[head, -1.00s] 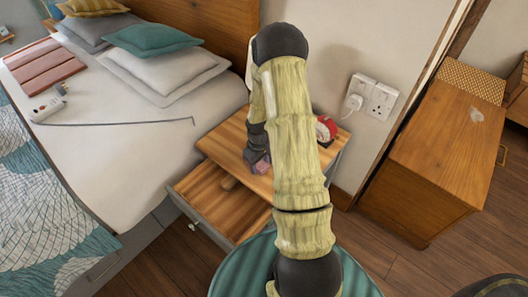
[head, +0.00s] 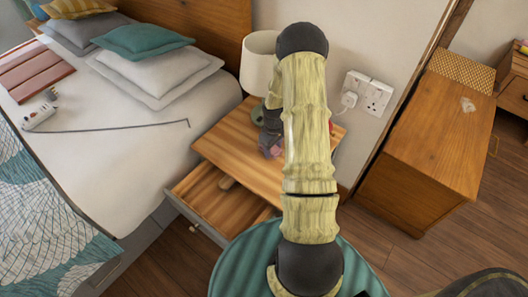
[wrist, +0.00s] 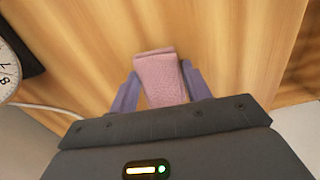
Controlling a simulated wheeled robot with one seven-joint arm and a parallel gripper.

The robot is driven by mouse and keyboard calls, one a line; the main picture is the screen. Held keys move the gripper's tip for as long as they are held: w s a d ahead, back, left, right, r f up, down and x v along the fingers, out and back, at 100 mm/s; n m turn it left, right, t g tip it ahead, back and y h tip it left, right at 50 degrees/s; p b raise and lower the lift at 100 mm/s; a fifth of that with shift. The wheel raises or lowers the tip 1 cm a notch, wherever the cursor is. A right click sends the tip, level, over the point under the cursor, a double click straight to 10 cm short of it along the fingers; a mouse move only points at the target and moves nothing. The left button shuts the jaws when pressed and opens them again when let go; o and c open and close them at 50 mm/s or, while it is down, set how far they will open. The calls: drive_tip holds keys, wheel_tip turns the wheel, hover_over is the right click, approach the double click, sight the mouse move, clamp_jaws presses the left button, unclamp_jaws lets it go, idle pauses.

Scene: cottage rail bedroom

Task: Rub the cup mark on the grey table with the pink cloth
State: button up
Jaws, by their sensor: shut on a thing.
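The bedside table (head: 222,148) has a wooden top, a grey drawer front and an open drawer. My gripper (head: 271,150) is over its top, partly behind my arm. It is shut on the pink cloth (head: 277,153), which also shows between the fingers in the wrist view (wrist: 160,78). The cloth is folded into a small pad and is close to the wooden top; I cannot tell whether it touches. I see no cup mark on the visible part of this top; part of it is hidden by my arm and gripper.
A white lamp (head: 258,62) stands at the back of the table. A dial clock (wrist: 8,78) and a white cable are at the left in the wrist view. The open drawer (head: 215,198) juts out in front. A wooden cabinet (head: 430,140) with a pale patch (head: 467,104) stands at right.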

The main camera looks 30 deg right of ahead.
drive_tip(key=shift+d+r+p, duration=0.1)
drive_tip(key=shift+r+p, duration=0.2)
drive_tip(key=shift+p, duration=0.15)
wheel_tip(320, 180, up, 3)
drive_tip(key=shift+f+p, duration=0.1)
drive_tip(key=shift+p, duration=0.55)
drive_tip(key=shift+w+r+p, duration=0.1)
drive_tip(key=shift+r+p, duration=0.5)
drive_tip(key=shift+r, duration=0.05)
drive_tip(key=shift+r+p, duration=1.35)
drive_tip(key=shift+r, duration=0.4)
